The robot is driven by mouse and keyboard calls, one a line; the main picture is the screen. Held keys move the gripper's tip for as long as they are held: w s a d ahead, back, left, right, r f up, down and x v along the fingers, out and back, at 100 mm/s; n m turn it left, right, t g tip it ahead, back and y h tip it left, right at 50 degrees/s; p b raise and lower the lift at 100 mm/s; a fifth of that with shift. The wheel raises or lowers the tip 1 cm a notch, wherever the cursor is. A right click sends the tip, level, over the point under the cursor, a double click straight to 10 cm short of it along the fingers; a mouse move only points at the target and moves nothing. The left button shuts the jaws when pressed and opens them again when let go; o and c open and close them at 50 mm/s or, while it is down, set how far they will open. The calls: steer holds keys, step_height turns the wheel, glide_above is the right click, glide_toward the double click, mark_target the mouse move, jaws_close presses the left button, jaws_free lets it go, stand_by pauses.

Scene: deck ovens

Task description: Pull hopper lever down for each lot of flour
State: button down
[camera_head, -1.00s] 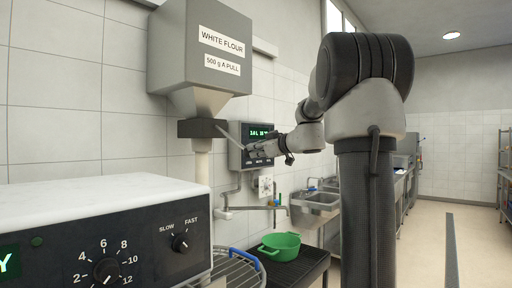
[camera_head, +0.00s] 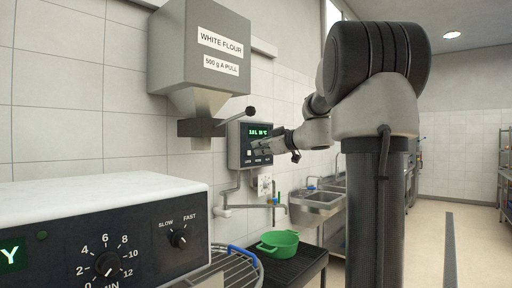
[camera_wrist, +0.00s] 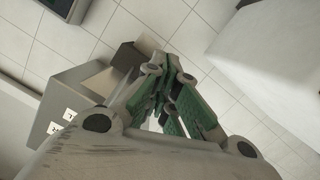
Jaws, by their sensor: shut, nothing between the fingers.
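The grey hopper (camera_head: 205,55), labelled WHITE FLOUR and 500 g A PULL, hangs on the wall in the head view. Its lever (camera_head: 236,117) rises to the right from the dark outlet box (camera_head: 200,128), with the black knob (camera_head: 250,111) at its top. My gripper (camera_head: 258,146) is shut and empty. It appears below and right of the knob, apart from it, in front of the wall display. No flour falls from the outlet. The wrist view shows the closed fingers (camera_wrist: 160,92), with the hopper (camera_wrist: 78,88) to their left. The lever is not clear there.
A mixer bowl's wire guard (camera_head: 236,268) lies below the outlet. A white-topped control unit (camera_head: 100,195) fills the lower left.

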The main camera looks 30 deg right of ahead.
steer(key=s+d+f, duration=0.1)
steer(key=s+f, duration=0.2)
steer(key=s, duration=0.3)
steer(key=shift+d+f, duration=0.2)
steer(key=shift+d, duration=0.05)
stand_by(1.2)
